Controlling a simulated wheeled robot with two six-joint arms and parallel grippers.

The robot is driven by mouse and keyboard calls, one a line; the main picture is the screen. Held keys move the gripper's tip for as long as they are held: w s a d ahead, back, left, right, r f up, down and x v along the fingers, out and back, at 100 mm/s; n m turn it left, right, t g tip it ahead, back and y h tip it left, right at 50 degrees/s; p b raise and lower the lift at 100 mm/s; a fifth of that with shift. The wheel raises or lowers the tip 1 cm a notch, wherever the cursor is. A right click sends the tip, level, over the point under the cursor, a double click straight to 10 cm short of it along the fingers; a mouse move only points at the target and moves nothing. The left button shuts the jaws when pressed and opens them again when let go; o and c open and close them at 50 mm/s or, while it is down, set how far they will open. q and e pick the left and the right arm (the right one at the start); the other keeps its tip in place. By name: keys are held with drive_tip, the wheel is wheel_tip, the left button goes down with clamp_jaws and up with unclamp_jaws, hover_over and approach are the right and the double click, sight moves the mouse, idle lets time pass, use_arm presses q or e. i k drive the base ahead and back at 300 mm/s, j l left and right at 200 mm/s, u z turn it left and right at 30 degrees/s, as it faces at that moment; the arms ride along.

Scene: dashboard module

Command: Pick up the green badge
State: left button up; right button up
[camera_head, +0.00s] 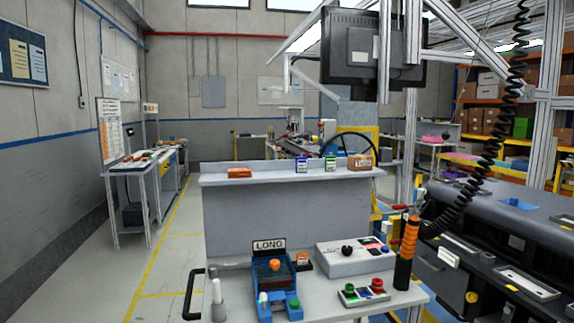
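The green badge (330,164) stands upright on the raised grey shelf (230,180) in the head view. It is a small card with a green edge and a pale face. A similar blue badge (301,165) stands just to its left, with a small gap between them. A brown box (360,162) stands to its right. Neither of my grippers shows in this view.
An orange item (239,173) lies at the shelf's left. The lower table holds a blue device (273,285) marked LONG, a grey control box (352,256) and a button panel (367,293). An orange-and-black tool (407,250) stands at right. The shelf's left-middle is clear.

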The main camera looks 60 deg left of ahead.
sight(331, 160)
drive_tip(key=u, duration=1.75)
drive_tip(key=i, duration=0.05)
